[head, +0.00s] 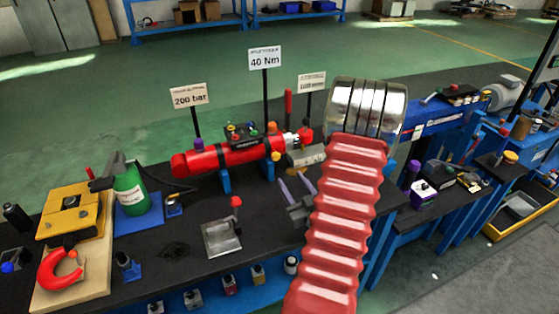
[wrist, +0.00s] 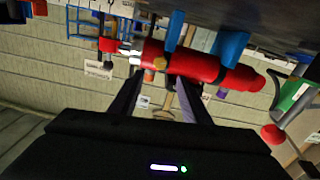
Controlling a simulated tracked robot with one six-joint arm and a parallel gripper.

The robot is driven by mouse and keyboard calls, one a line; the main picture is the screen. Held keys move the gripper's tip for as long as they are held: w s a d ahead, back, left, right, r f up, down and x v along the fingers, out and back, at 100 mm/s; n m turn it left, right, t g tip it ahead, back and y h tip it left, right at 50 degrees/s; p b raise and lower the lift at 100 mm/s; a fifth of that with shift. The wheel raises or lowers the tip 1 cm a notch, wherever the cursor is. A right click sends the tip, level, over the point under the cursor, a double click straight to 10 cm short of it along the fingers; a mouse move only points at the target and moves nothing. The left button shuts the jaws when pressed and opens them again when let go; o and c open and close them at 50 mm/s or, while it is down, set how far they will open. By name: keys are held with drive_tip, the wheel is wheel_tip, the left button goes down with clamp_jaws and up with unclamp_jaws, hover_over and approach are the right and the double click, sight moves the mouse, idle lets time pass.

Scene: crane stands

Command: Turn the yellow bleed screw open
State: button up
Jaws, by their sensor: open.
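The yellow bleed screw (wrist: 160,63) shows in the wrist view as a small knob on the red cylinder (wrist: 205,68), near its rod end. In the head view an orange-yellow knob (head: 276,155) at the cylinder's (head: 222,157) right end looks like the same screw. My gripper (head: 292,178) is open and empty, in front of the cylinder's right end. In the wrist view its two fingers (wrist: 159,78) point at the screw, which lies between and just past the tips. I cannot tell the exact gap. My red bellows arm hides part of the bench.
A block with coloured knobs (head: 248,130) stands behind the cylinder, with sign posts. A green bottle (head: 130,188) and a yellow block (head: 72,210) stand on the left. A metal plate with a red-knobbed lever (head: 222,238) lies in front. The black bench top between them is mostly clear.

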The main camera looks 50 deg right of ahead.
sight(277, 158)
drive_tip(key=x, duration=1.2)
drive_tip(key=shift+a, duration=0.1)
drive_tip(key=c, duration=1)
